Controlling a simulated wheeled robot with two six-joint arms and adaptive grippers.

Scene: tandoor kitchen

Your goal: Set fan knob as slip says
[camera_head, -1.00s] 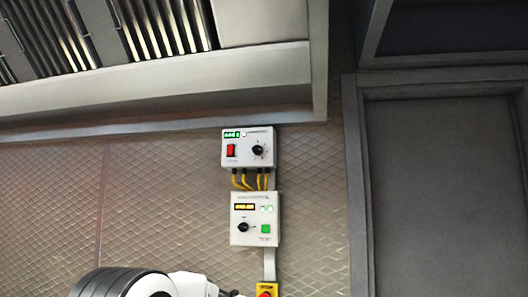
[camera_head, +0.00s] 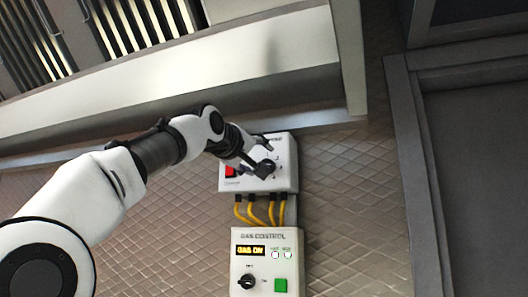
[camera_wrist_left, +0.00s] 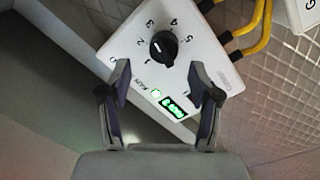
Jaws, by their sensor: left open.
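The fan control box (camera_head: 290,165) is a white box on the tiled wall, with a red switch (camera_head: 230,171) on its left. Its black round knob (camera_wrist_left: 163,46) shows in the left wrist view, ringed by printed numbers, with a green lit display (camera_wrist_left: 173,106) nearby. The knob's exact setting is hard to read. My left gripper (camera_head: 262,155) is in front of this box and hides part of its face. In the left wrist view its open fingers (camera_wrist_left: 161,75) point at the knob, one to each side, with nothing held. No slip is in view. My right gripper is not in view.
Below, joined by yellow cables (camera_head: 265,210), is the white gas control box (camera_head: 243,266) with a "GAS ON" display, a black knob and a green button. A metal hood (camera_head: 200,75) overhangs above. A grey door frame (camera_head: 415,190) stands at the right.

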